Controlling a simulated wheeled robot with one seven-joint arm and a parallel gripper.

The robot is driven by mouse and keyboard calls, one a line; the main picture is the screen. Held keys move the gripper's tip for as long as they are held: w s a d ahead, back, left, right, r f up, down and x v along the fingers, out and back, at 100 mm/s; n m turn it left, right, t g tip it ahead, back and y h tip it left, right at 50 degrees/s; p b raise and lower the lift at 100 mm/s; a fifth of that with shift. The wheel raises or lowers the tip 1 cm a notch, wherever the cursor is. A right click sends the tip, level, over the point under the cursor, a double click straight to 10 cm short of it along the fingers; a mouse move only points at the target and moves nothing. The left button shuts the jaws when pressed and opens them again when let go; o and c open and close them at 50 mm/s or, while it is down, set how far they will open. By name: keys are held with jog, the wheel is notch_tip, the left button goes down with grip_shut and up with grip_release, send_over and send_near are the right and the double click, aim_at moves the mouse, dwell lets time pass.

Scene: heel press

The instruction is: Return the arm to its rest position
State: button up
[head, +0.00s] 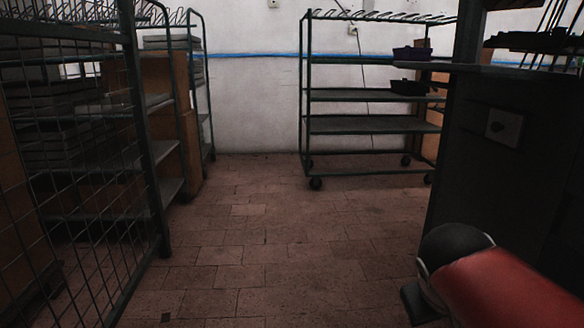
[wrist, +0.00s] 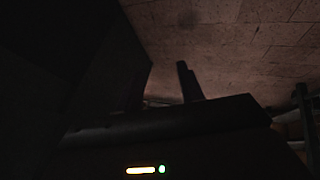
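My arm (head: 505,290) shows at the lower right of the head view as a red link with a dark round joint, low beside the dark machine (head: 490,160). My gripper (wrist: 172,85) is in the wrist view, very dark. One finger stands out against the tiled floor. I see nothing held between the fingers. A dark bulk fills the left of the wrist view, close to the gripper; whether it touches cannot be told.
A wheeled shelf rack (head: 375,125) with purple and black bins stands at the back. A wire mesh rack (head: 85,150) and loaded shelves line the left. The tiled floor (head: 250,240) between them is clear. The machine's edge is close to my arm on the right.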

jog(key=s+a+f+m+y, duration=0.1)
jog(key=s+a+f+y, duration=0.35)
jog(key=s+a, duration=0.35)
notch_tip(320, 180, up, 11)
jog(key=p, duration=1.2)
jog(key=shift+r+h+p, duration=0.15)
jog(key=shift+h+p, duration=0.15)
jog(key=shift+h, duration=0.05)
jog(key=shift+w+d, duration=0.1)
jog(key=shift+d, duration=0.05)
